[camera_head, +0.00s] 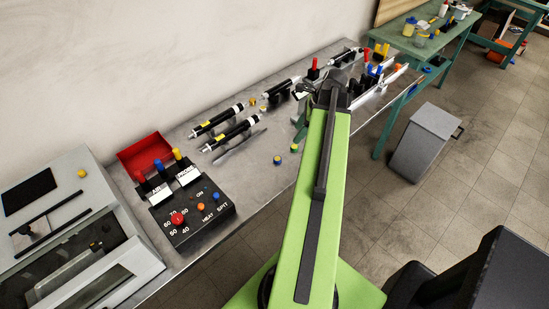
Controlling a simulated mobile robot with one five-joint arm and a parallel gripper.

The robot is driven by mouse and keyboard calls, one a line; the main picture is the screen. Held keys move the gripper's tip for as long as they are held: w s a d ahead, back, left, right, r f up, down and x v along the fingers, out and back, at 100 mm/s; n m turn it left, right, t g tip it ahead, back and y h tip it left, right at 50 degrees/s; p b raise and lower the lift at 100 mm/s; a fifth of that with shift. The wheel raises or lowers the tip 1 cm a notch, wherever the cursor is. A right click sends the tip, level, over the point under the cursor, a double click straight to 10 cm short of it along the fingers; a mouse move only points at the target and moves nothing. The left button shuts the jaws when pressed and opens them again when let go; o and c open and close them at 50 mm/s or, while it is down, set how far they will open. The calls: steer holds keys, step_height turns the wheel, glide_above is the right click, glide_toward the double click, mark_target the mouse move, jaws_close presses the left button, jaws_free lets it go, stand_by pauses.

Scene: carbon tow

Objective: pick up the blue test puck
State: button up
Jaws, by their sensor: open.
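My green arm reaches away over the metal bench, and my gripper (341,84) is at its far end, dark and partly hidden by the arm. Its jaws are open, and I see nothing held between them. Two small round pucks with yellow tops and darker sides, a nearer one (278,160) and a farther one (294,148), lie on the bench just left of my arm. Something small and blue (373,70) shows beyond my gripper among red and yellow upright pieces. I cannot tell whether it is the blue test puck.
A black control box (190,208) with coloured knobs and a red tray (145,153) stand on the bench at left. A grey machine (85,240) fills the lower left. Several black cylinders (232,132) lie along the bench. A grey bin (423,142) stands on the floor at right.

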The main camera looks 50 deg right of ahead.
steer(key=b, duration=1)
glide_toward(278, 158)
steer(key=shift+s+x, duration=0.1)
steer(key=shift+x, duration=0.5)
steer(key=shift+s+x, duration=0.15)
steer(key=shift+x, duration=0.5)
steer(key=shift+w+f, duration=0.1)
steer(key=shift+f, duration=0.25)
steer(key=shift+a+r, duration=0.1)
steer(key=b+x, duration=0.5)
steer(key=shift+w, duration=0.2)
jaws_close()
